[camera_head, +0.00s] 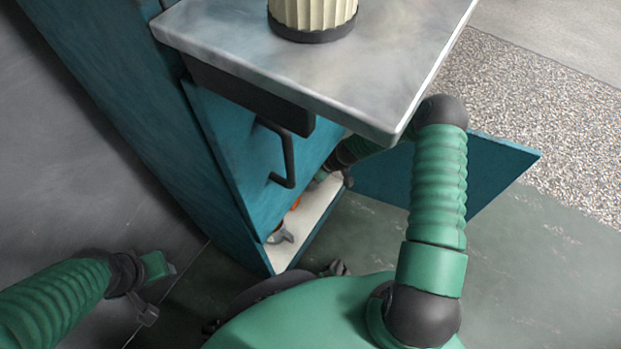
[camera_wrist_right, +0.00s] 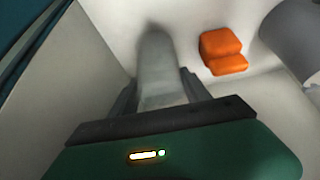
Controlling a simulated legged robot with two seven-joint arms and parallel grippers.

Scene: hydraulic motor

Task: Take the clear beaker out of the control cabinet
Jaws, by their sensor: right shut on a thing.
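The teal control cabinet (camera_head: 228,165) stands in front of me with its lower compartment partly visible. My right arm reaches behind the grey top into the compartment, and its gripper is mostly hidden there in the head view. In the right wrist view, my right gripper (camera_wrist_right: 158,90) is shut on the clear beaker (camera_wrist_right: 160,72), which is see-through and stands out from between the two dark fingers. The beaker cannot be made out in the head view. My left gripper (camera_head: 155,285) hangs low at the left, away from the cabinet; its finger opening is unclear.
An orange block (camera_wrist_right: 223,52) and a grey rounded object (camera_wrist_right: 292,38) are close right of the beaker. A cabinet door (camera_head: 490,175) stands open at right. A black handle (camera_head: 287,155) juts from the front. A cream ribbed cylinder (camera_head: 313,12) stands on the grey top (camera_head: 400,50).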

